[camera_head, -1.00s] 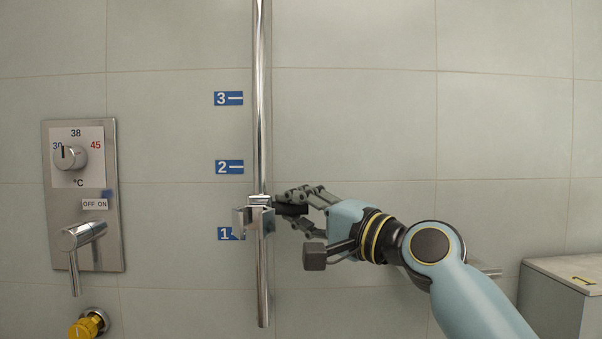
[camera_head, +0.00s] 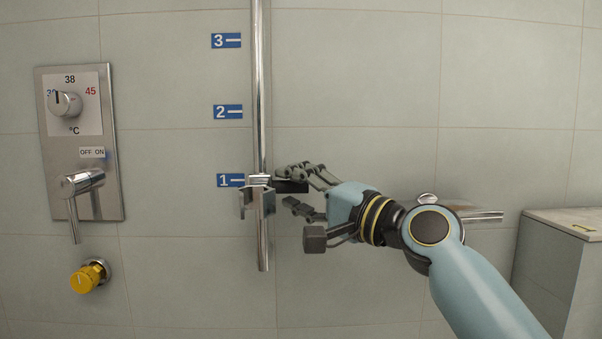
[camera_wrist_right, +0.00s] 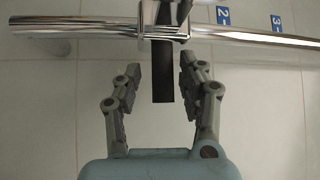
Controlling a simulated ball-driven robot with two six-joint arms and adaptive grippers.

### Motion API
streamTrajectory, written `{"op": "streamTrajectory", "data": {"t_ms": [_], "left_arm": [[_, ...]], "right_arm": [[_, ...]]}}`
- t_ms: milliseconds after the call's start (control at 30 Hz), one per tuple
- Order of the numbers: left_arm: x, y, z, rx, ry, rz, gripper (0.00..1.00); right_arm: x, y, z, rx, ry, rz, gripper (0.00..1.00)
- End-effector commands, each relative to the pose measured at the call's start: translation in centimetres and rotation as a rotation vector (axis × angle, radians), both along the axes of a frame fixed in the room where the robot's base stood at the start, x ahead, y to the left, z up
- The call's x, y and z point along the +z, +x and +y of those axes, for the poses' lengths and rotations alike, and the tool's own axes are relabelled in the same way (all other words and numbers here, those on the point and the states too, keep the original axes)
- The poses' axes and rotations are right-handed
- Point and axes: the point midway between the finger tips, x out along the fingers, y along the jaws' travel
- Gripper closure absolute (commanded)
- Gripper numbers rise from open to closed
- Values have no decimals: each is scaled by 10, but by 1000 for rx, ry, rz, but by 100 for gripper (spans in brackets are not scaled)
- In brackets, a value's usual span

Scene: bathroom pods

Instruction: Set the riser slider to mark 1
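The chrome riser slider (camera_head: 257,201) sits on the vertical riser rail (camera_head: 260,100), low down. Its top edge is about level with the line of the blue mark 1 label (camera_head: 230,180), just right of it. A black lever (camera_head: 291,187) sticks out from the slider to the right. My right gripper (camera_head: 285,188) is open around this lever, one finger above and one below. In the right wrist view the lever (camera_wrist_right: 163,86) stands between the spread fingers, with gaps on both sides. My left gripper is not in view.
Marks 2 (camera_head: 227,112) and 3 (camera_head: 227,41) are higher on the tiled wall. A shower control panel (camera_head: 112,150) with dial and lever is at left, a yellow knob (camera_head: 86,278) below it. A ledge (camera_head: 560,222) stands at right.

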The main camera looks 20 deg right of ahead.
Motion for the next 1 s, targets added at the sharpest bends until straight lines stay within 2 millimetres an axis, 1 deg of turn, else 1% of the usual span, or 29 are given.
{"op": "streamTrajectory", "data": {"t_ms": [267,367,467,700,800,1000], "left_arm": [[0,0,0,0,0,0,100],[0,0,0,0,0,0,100],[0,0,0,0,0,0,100],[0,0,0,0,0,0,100],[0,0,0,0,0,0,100],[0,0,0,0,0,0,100]], "right_arm": [[2,-1,-1,-1,1,-3,56],[1,-6,-5,-3,-1,-3,56],[-2,-20,-12,-3,-4,-4,56],[-8,-70,-38,1,-6,-1,56],[-8,-85,-46,2,-5,-2,56],[-7,-104,-56,6,9,0,56]]}}
